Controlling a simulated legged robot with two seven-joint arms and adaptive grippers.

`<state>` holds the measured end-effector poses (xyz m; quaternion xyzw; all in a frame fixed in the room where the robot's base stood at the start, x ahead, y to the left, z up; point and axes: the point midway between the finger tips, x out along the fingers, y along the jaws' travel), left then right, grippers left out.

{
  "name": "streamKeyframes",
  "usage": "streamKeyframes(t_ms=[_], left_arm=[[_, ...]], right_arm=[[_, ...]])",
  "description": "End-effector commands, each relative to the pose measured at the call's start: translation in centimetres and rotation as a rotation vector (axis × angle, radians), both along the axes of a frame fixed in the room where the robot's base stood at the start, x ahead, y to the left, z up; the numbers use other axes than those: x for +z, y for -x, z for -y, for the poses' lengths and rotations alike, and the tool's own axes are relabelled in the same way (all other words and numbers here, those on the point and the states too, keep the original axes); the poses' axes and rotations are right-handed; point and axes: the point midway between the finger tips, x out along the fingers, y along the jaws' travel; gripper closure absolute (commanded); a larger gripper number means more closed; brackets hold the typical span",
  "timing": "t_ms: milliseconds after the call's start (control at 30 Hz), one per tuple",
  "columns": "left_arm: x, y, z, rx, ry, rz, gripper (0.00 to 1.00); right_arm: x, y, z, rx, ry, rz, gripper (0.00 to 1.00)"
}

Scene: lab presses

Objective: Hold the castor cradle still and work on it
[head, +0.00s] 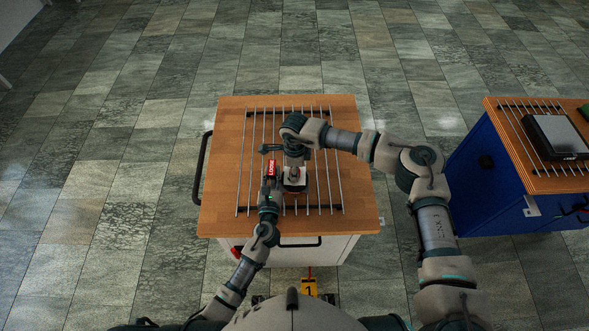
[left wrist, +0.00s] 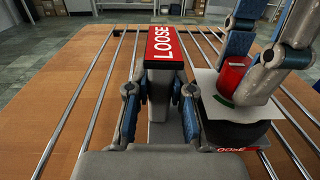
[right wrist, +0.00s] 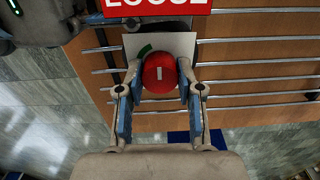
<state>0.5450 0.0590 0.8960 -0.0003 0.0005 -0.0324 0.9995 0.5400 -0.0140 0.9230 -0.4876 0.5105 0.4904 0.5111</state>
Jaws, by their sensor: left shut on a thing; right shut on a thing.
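The castor cradle (head: 295,182) sits on the slatted metal rails of the wooden-topped cart. In the left wrist view it shows a dark block (left wrist: 235,134) under a white plate with a green arc. A red knob (right wrist: 160,74) with a white bar stands on that plate. A grey post beside it carries a red "LOOSE" sign (left wrist: 165,44). My left gripper (left wrist: 160,98) is shut on the grey post under the sign. My right gripper (right wrist: 161,90) comes down from above and is shut on the red knob. The cradle's underside is hidden.
Metal rails (head: 322,130) run along the wooden top (head: 360,200), with bare wood either side. A black handle (head: 197,168) is on the cart's left side. A blue cart (head: 475,165) with a dark flat device (head: 556,136) stands to the right. Tiled floor surrounds both.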

Motion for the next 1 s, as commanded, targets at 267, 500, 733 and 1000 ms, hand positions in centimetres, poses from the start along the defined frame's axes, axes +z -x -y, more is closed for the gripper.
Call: streamKeyframes(t_ms=[267, 500, 733, 1000], left_arm=[[0.1, -0.09, -0.25, 0.006, 0.0, 0.002, 1.0], [0.08, -0.09, -0.27, 0.006, 0.0, 0.001, 1.0], [0.07, -0.09, -0.29, 0.006, 0.0, 0.001, 1.0], [0.06, -0.09, -0.29, 0.007, -0.001, 0.001, 1.0]], right_arm=[[-0.1, -0.15, 0.36, 0.256, 0.004, 0.002, 0.99], [-0.06, -0.21, 0.41, 0.468, 0.006, 0.003, 0.99], [-0.09, -0.23, 0.43, 0.625, 0.006, 0.003, 0.99], [-0.08, -0.25, 0.45, 0.729, 0.005, 0.003, 0.99]])
